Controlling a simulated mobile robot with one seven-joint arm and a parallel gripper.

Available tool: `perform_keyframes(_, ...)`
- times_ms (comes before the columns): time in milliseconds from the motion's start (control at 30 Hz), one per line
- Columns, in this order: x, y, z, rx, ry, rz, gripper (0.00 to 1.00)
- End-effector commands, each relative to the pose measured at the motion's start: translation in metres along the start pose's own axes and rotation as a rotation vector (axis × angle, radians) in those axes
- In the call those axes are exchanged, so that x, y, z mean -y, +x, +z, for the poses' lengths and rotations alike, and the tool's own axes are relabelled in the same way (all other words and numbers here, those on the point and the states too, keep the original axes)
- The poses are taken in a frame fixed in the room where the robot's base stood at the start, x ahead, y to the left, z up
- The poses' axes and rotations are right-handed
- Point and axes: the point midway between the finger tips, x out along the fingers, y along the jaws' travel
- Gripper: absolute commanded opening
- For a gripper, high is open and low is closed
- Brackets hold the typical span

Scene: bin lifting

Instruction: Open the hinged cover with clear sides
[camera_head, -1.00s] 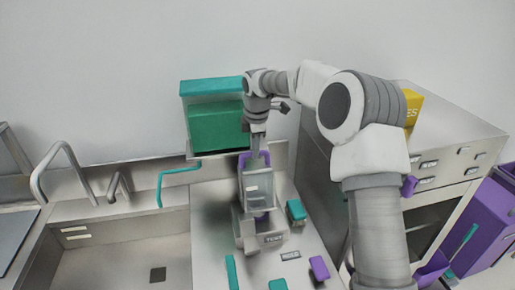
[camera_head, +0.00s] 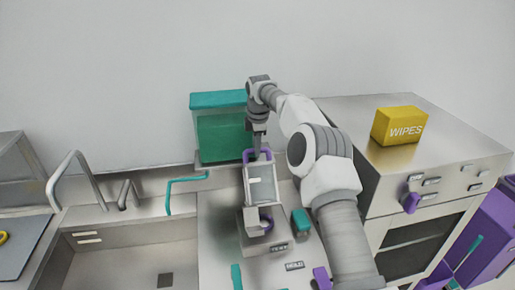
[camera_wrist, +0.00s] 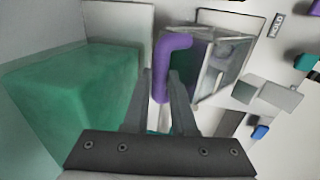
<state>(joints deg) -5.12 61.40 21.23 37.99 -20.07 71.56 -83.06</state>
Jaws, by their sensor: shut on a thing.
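The hinged cover (camera_head: 262,186) has clear sides in a pale frame and stands raised on its grey base unit (camera_head: 253,243) in the head view. Its purple handle (camera_head: 249,154) is at the upper end. The clear-sided cover (camera_wrist: 207,72) also shows in the wrist view, right of the handle (camera_wrist: 163,62). My gripper (camera_head: 258,154) is at the cover's upper end. In the wrist view my gripper's fingers (camera_wrist: 163,88) are shut on the purple handle. The exact contact is partly hidden.
A teal bin (camera_head: 221,132) stands behind, close to my gripper. A sink (camera_head: 120,262) with a tap (camera_head: 72,178) lies left. A steel cabinet (camera_head: 440,150) carrying a yellow wipes box (camera_head: 399,127) stands right.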

Motion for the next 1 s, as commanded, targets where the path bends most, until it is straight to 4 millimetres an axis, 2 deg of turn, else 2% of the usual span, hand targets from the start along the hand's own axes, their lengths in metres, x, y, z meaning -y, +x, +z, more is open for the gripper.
perform_keyframes(333,-0.012,0.003,0.000,0.000,0.001,0.004,0.00)
perform_keyframes(967,-0.015,0.004,0.000,0.000,0.000,0.004,0.00)
perform_keyframes(1000,-0.015,0.003,0.000,0.000,0.000,0.004,0.26)
